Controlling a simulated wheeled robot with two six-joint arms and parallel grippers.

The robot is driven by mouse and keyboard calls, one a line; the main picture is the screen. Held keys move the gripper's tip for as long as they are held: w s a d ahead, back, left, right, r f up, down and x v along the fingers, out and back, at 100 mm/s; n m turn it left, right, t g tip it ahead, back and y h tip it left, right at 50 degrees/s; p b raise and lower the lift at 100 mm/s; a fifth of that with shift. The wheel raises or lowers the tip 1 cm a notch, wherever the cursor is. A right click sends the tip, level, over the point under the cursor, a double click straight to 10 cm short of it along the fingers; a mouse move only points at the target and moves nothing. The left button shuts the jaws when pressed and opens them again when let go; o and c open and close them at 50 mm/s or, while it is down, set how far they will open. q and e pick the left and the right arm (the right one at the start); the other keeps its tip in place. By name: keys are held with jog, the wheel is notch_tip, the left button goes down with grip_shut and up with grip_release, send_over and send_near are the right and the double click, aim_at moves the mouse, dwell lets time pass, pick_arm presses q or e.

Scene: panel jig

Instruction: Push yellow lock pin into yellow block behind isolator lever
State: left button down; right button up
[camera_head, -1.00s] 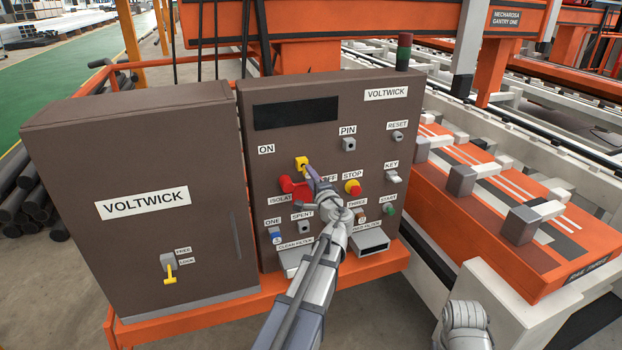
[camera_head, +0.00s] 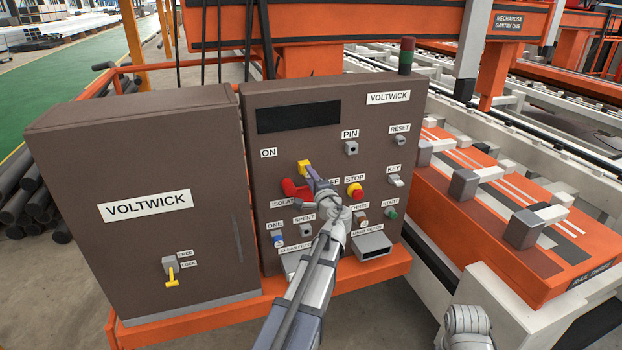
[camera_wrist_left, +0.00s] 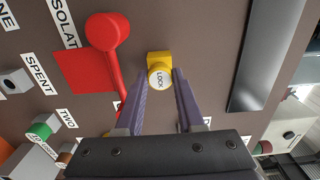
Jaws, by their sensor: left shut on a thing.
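The yellow block (camera_head: 303,166) sits on the brown panel, beside the red isolator lever (camera_head: 294,190). In the left wrist view the yellow block (camera_wrist_left: 158,58) is beside the red lever (camera_wrist_left: 108,32). The round face of the yellow lock pin (camera_wrist_left: 161,79), marked LOCK, is in front of the block and between my fingertips. My left gripper (camera_head: 310,175) is shut on the pin, and its fingers (camera_wrist_left: 162,78) point at the block. How deep the pin sits in the block is hidden. My right gripper is not in view.
A second brown cabinet (camera_head: 145,240) with a yellow key-like handle (camera_head: 172,275) stands to the left. An orange machine bed (camera_head: 520,260) is on the right.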

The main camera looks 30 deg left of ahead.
pick_arm(q)
jog(key=shift+w+a, duration=0.3)
jog(key=shift+a, duration=0.05)
jog(key=shift+c, duration=2.2)
grip_release()
jog(key=shift+s+d, duration=0.1)
jog(key=v, duration=0.7)
jog(key=shift+s+d, duration=0.15)
jog(key=shift+s, duration=0.05)
